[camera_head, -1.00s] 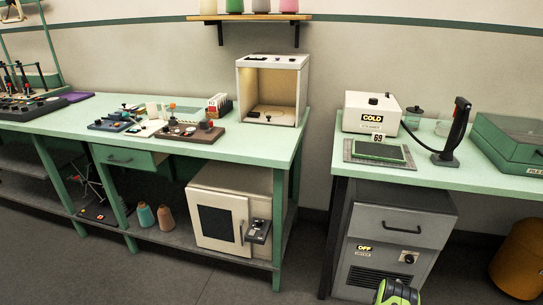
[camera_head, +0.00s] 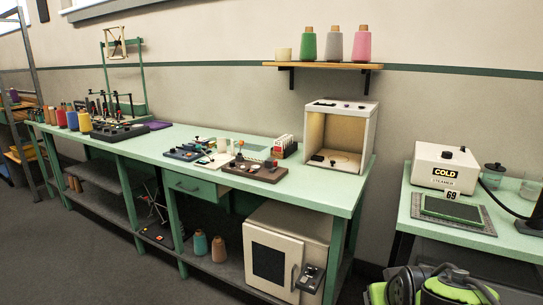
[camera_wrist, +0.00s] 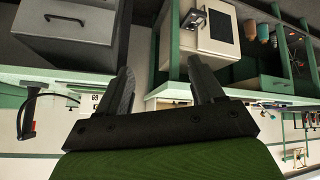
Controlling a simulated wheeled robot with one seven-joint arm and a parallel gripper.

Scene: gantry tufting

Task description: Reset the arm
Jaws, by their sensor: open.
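My gripper (camera_wrist: 158,85) shows in the wrist view with its two dark fingers spread apart and nothing between them. The wrist view is upside down, with the benches and cabinets beyond the fingers. The fingers cannot be made out in the head view. My gripper appears clear of the benches, touching nothing visible.
A long green workbench (camera_head: 330,190) holds an open-fronted box (camera_head: 341,107), small tools and thread cones. A white cabinet (camera_head: 262,232) stands under it. The right bench (camera_head: 430,226) holds a steamer (camera_head: 445,166) marked COLD. Open floor (camera_head: 110,265) lies front left.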

